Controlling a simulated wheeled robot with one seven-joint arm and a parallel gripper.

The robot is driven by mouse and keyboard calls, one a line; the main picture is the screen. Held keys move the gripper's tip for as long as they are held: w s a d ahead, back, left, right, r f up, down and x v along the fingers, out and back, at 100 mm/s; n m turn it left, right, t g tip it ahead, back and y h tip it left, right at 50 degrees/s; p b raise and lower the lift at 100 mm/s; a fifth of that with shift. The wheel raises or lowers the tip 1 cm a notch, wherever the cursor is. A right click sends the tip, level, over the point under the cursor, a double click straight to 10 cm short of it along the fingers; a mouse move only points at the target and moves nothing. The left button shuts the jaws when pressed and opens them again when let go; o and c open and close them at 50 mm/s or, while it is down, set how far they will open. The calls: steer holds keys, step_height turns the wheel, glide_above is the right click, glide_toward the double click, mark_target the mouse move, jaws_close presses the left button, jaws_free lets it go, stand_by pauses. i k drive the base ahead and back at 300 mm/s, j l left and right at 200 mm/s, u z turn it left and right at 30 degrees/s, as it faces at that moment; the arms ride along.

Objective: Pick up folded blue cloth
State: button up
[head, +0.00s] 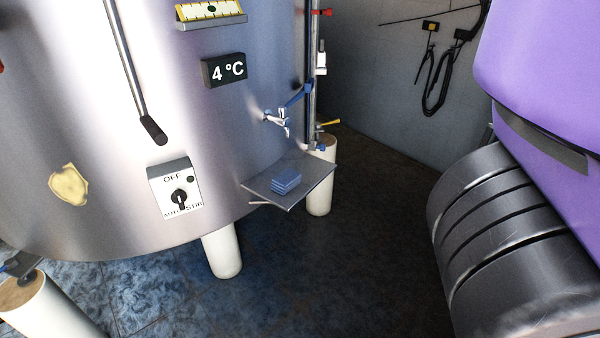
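The folded blue cloth (286,181) lies on a small grey shelf (312,178) fixed to the side of the steel bulk tank. It looks like a compact stack of folds, apart from the shelf's edges. The large purple and dark grey ribbed part on the right is likely my own arm, close to the camera. My gripper is not visible in the head view, so its distance from the cloth cannot be seen.
A tap with a blue lever (284,110) sticks out just above the shelf. The tank (90,110) carries a switch box (175,188) and a "4 °C" display (223,70). White legs (222,252) stand below. The dark floor (350,260) right of the shelf is clear.

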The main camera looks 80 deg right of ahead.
mark_target(285, 181)
steer(key=z, duration=1.45)
